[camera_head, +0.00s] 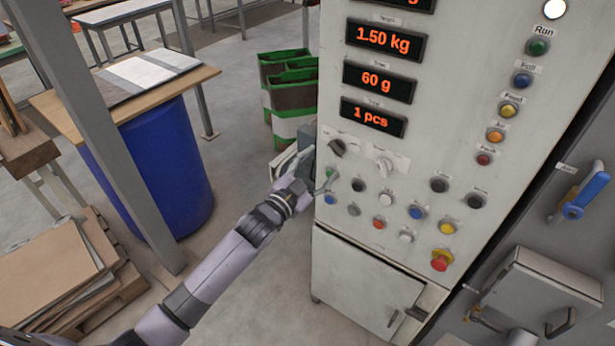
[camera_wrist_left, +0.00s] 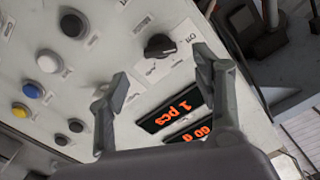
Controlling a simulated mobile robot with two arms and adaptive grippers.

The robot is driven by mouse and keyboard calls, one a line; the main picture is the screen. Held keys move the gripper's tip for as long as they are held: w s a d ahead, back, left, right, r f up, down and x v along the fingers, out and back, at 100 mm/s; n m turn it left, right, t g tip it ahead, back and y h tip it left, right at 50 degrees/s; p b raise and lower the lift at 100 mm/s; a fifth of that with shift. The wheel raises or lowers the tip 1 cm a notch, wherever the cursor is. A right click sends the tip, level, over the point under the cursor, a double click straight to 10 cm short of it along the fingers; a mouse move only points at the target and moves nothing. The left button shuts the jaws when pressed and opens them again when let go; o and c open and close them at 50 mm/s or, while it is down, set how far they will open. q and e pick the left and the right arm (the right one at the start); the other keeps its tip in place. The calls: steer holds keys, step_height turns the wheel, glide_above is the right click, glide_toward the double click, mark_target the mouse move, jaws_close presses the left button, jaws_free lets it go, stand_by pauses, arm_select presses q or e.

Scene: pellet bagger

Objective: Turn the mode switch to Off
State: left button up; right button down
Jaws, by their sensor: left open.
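The control panel (camera_head: 350,200) carries a black rotary switch (camera_head: 337,147) at its left edge, below the orange displays; I take it for the mode switch. In the left wrist view this black knob (camera_wrist_left: 159,45) sits on a white plate with small labels, one seeming to read Off. Exactly where its pointer stands is hard to tell. A pale rotary switch (camera_head: 385,163) is to its right in the head view. My left gripper (camera_head: 323,181) is open and empty by the panel's left edge, below the black knob. In the wrist view its fingertips (camera_wrist_left: 163,72) are spread, with the knob beyond the gap.
Several push buttons, such as a blue one (camera_head: 416,212), sit below and right of the switches. A red emergency button (camera_head: 440,261) is lower right. A blue barrel (camera_head: 155,165) and green-and-brown crates (camera_head: 292,95) stand left of the panel. Open floor lies between.

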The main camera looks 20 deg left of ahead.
arm_select(q)
steer(key=v, duration=0.5)
steer(key=shift+w, duration=0.1)
